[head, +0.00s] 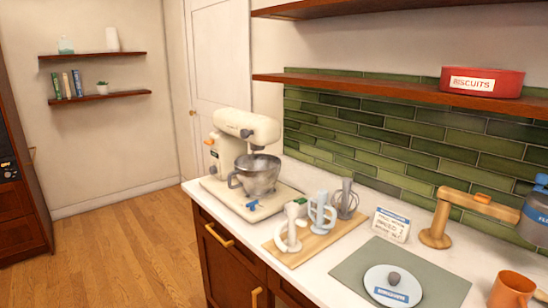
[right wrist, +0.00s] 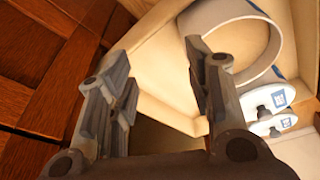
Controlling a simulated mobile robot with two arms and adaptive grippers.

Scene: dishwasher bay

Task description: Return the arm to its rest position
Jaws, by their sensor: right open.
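My right gripper (right wrist: 158,55) shows in the right wrist view with its two dark fingers spread apart. Nothing is held between them. Behind the fingers is a pale beige surface. A white ring-shaped thing (right wrist: 278,45) is just beyond the right finger, and I cannot tell whether they touch. Neither gripper shows in the head view, and my left gripper is in no view.
In the head view, a cream stand mixer (head: 245,130) with a metal bowl (head: 258,180) stands on the counter. Mixer attachments stand on a wooden board (head: 275,247). A grey-green mat (head: 450,284) holds a labelled white lid (head: 408,277). An orange mug (head: 512,290) is at the right. The floor is clear.

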